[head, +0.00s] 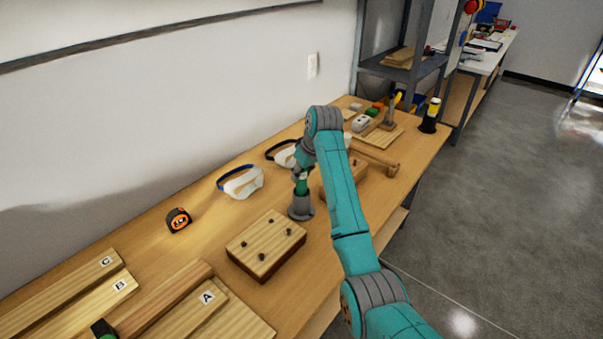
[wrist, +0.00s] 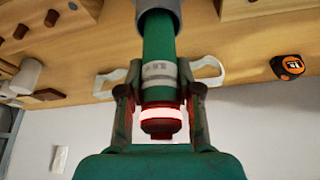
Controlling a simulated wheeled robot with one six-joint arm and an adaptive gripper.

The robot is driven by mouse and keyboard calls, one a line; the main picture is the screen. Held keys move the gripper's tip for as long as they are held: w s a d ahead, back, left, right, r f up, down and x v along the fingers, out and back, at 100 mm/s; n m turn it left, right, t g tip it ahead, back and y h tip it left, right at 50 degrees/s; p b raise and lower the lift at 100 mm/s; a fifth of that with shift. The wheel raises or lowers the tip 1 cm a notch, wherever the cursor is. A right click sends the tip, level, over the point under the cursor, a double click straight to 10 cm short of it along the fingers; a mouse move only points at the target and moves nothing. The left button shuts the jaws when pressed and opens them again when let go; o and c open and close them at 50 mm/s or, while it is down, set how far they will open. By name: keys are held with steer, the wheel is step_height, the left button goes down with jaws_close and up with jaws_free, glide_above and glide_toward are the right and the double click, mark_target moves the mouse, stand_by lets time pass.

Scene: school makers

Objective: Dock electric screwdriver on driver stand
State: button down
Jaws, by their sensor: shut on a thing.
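The electric screwdriver (head: 301,187) is green, with a grey band and a glowing red-white ring in the wrist view (wrist: 160,68). It stands about upright with its lower end at the grey driver stand (head: 301,210) on the workbench. In the wrist view its far end enters the grey collar of the stand (wrist: 158,12). How deep it sits is hidden. My gripper (wrist: 159,92) is shut on the screwdriver's body near the lit ring, one finger on each side. In the head view my arm partly covers the gripper (head: 302,174).
A wooden block with dark pegs (head: 266,245) stands just in front-left of the stand. A tape measure (head: 178,219) and white goggles (head: 240,182) lie to the left. A mallet (head: 376,155) is to the right. Boards (head: 62,294) fill the near left. A wall runs behind the bench.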

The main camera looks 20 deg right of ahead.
steer(key=shift+f, duration=0.6)
steer(key=c, duration=1.1)
jaws_free()
steer(key=shift+o, duration=0.2)
steer(key=shift+r, duration=0.15)
steer(key=v, duration=1)
steer(key=shift+s+r, duration=0.2)
steer(key=shift+r, duration=0.15)
steer(key=shift+d, duration=0.1)
